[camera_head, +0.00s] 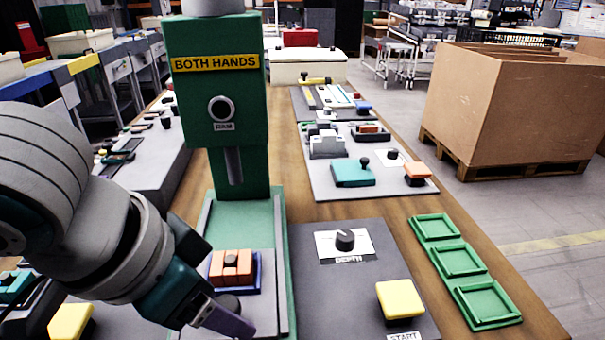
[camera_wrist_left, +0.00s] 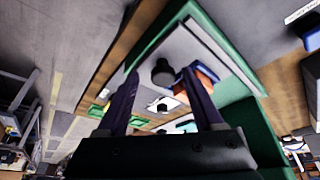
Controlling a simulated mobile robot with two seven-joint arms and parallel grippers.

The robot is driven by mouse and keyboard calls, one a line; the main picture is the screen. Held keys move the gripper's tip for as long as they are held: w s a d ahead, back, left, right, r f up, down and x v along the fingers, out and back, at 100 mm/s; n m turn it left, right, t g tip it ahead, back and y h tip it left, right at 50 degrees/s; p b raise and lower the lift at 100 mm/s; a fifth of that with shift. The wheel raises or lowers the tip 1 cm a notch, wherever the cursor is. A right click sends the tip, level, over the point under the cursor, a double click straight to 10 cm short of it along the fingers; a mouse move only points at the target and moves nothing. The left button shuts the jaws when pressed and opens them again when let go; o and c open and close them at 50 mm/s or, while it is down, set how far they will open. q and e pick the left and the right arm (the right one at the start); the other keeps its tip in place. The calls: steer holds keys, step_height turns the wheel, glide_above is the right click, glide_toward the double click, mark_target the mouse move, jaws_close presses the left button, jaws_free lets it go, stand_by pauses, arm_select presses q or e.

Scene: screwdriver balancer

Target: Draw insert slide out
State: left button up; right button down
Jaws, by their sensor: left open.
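The grey insert slide (camera_head: 268,309) lies in the green bed of the press (camera_head: 217,110). It carries a blue fixture with orange blocks (camera_head: 231,267) and a dark round knob (camera_head: 229,301) in front of them. My left gripper (camera_head: 222,318) is low at the knob, and its purple finger partly covers it. In the left wrist view the knob (camera_wrist_left: 163,72) shows between the two spread fingers of my left gripper (camera_wrist_left: 160,80). The gripper is open, and I cannot tell whether a finger touches the knob. My right gripper is not in view.
Right of the slide, a dark panel holds a depth dial (camera_head: 345,240) and a yellow start button (camera_head: 400,299). Green trays (camera_head: 459,261) lie at the table's right edge. Another yellow button (camera_head: 71,321) is at the lower left. The press column stands behind the slide.

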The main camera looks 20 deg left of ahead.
arm_select(q)
steer(key=p+v, duration=0.2)
steer(key=v, duration=0.8)
steer(key=shift+p, duration=0.35)
